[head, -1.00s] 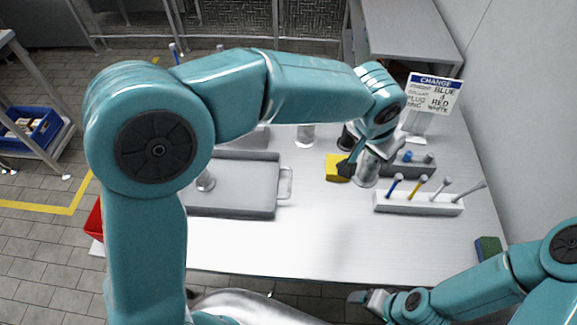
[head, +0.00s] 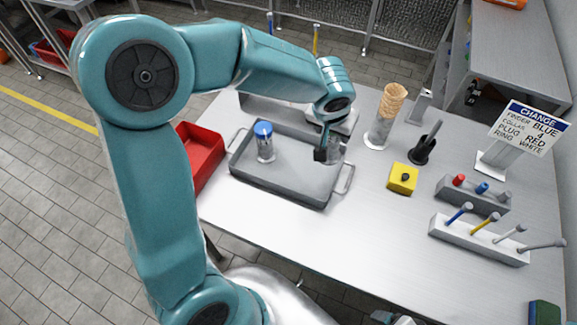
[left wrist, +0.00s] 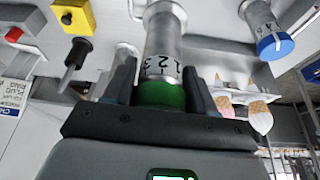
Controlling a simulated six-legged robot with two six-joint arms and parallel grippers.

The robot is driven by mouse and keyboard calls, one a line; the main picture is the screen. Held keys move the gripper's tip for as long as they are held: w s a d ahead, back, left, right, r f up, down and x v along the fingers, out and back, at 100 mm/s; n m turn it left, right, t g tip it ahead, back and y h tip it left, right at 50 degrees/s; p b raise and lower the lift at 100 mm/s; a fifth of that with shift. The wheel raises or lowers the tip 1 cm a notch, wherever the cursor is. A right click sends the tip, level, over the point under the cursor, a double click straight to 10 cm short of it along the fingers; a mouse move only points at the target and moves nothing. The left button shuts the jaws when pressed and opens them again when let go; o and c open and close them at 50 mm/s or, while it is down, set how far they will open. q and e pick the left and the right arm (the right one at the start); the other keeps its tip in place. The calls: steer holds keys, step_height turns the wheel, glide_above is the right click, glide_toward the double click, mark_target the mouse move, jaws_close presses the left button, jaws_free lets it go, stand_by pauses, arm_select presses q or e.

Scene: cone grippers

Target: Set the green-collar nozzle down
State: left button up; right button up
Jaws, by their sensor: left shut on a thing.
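My left gripper (head: 326,152) is over the right end of the grey tray (head: 285,186). It is shut on the green-collar nozzle. In the left wrist view the gripper fingers (left wrist: 160,88) stand on both sides of its green collar (left wrist: 161,96), and its metal body (left wrist: 163,40) bears the numbers 1 2 3. In the head view only part of the nozzle shows beside the fingers; I cannot tell whether it touches the tray. A blue-capped nozzle (head: 264,147) stands upright in the tray's left part. Only a tip of my right gripper (head: 380,317) shows at the bottom edge; its jaws are unclear.
A red bin (head: 203,158) is left of the tray. To the right are a cone stack (head: 389,103), a yellow block (head: 402,180), a plug rack (head: 462,194), a white rack (head: 478,240) and a sign (head: 528,128). The front middle of the table is clear.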

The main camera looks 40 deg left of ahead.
arm_select(q)
steer(key=a+r+n+g+y+b, duration=0.15)
steer(key=a+r+n+b, duration=0.45)
steer(key=b, duration=0.8)
step_height(320, 180, down, 18)
steer(key=d+b, duration=0.1)
steer(key=b, duration=0.3)
steer(key=shift+d+f+m, duration=0.25)
steer(key=shift+d+m, duration=0.15)
steer(key=shift+t, duration=0.25)
steer(key=shift+w+f, duration=0.1)
steer(key=shift+f, duration=0.1)
steer(key=o, duration=1.3)
steer(key=shift+c, duration=0.2)
steer(key=shift+r, duration=0.1)
